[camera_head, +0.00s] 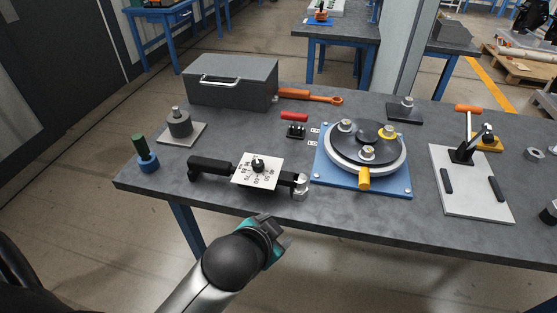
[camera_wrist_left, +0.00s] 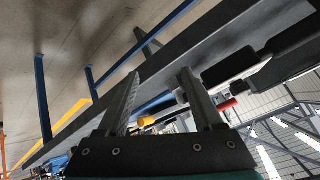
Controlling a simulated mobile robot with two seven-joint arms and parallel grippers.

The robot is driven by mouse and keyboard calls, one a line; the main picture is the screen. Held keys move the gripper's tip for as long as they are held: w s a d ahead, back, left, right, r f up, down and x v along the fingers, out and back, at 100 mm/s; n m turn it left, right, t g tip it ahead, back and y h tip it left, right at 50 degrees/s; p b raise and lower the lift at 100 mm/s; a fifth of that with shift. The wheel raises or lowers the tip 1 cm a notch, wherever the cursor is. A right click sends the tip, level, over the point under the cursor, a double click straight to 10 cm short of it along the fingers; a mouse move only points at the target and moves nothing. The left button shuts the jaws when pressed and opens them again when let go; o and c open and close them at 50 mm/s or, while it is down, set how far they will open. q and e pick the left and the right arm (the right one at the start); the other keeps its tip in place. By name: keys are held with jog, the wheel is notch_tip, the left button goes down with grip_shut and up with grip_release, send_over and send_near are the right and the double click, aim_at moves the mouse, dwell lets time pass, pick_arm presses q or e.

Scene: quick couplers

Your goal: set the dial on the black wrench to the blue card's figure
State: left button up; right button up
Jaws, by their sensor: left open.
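The black wrench (camera_head: 212,169) lies along the front of the grey workbench. A white square dial plate (camera_head: 258,171) with printed figures and a black knob (camera_head: 258,164) sits on it, and a metal socket (camera_head: 300,188) is at its right end. The knob's exact setting is too small to read. I cannot make out a blue card; two small white labels (camera_head: 314,131) beside the turntable are unreadable. My left gripper (camera_head: 272,228) is off the bench's front edge, below and apart from the wrench. In the left wrist view its two fingers (camera_wrist_left: 154,80) are spread and empty. My right gripper is not in view.
A blue plate (camera_head: 400,187) with a round turntable (camera_head: 365,150) stands right of the wrench. A grey toolbox (camera_head: 231,82) and orange wrench (camera_head: 312,97) lie behind. A green-and-blue peg (camera_head: 146,158) stands left, a toggle clamp plate (camera_head: 470,190) right. The bench edge is clear before the wrench.

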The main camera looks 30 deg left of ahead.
pick_arm(q)
jog(key=w+d+r+m+t+h, duration=0.3)
jog(key=w+r+m+t, duration=0.3)
jog(key=r, duration=0.4)
jog(key=w+d+r+m+t+h, duration=0.2)
jog(key=w+d+r+m+t, duration=0.2)
jog(key=w+r+m, duration=0.5)
jog(key=s+d+r+m+g+h, duration=0.2)
jog(key=d+r+m+g+h, duration=0.45)
jog(key=m, duration=0.55)
jog(key=s+d+r+m+g+h, duration=0.3)
jog(key=d+m+g+h, duration=0.35)
jog(key=m, duration=0.65)
jog(key=m+g+y, duration=0.6)
jog(key=m+y, duration=0.6)
jog(key=y, duration=0.5)
send_near(257, 162)
notch_tip(257, 162, down, 9)
jog(key=shift+d+r+b, duration=0.15)
jog(key=shift+b, duration=0.85)
